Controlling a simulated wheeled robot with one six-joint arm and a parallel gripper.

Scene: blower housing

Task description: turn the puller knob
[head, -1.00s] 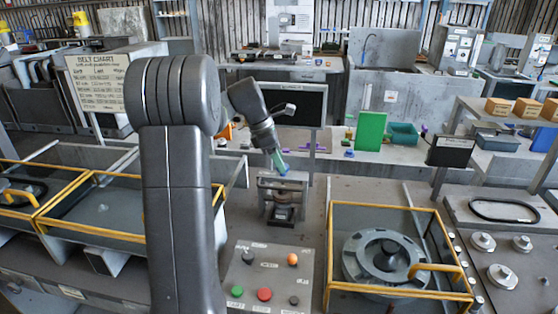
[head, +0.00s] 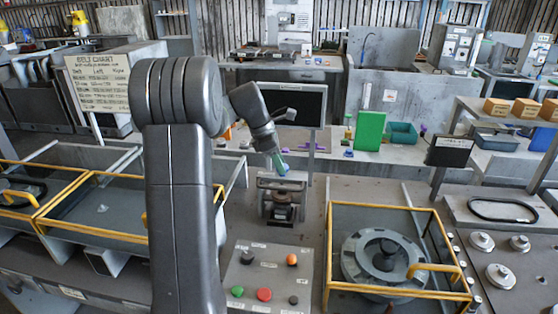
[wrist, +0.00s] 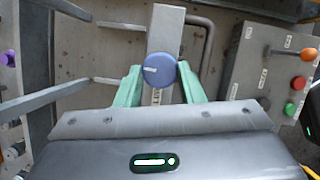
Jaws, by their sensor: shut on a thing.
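The puller knob (wrist: 160,70) is a round blue knob with a short white mark on its face, seen in the wrist view. It sits at the top of a grey bar (wrist: 166,29) on the puller. My gripper's two green fingers (wrist: 159,85) are shut on the knob, one on each side. In the head view my gripper (head: 279,163) reaches down to the top of the grey puller (head: 281,196) on the bench. The knob is small there and mostly covered by the fingers.
A button panel (head: 269,275) with red, green, orange and black controls stands in front of the puller. A yellow-edged bay with a round blower housing (head: 383,255) lies to the right. Another yellow-edged bay (head: 100,207) is at left. A dark screen (head: 292,104) stands behind.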

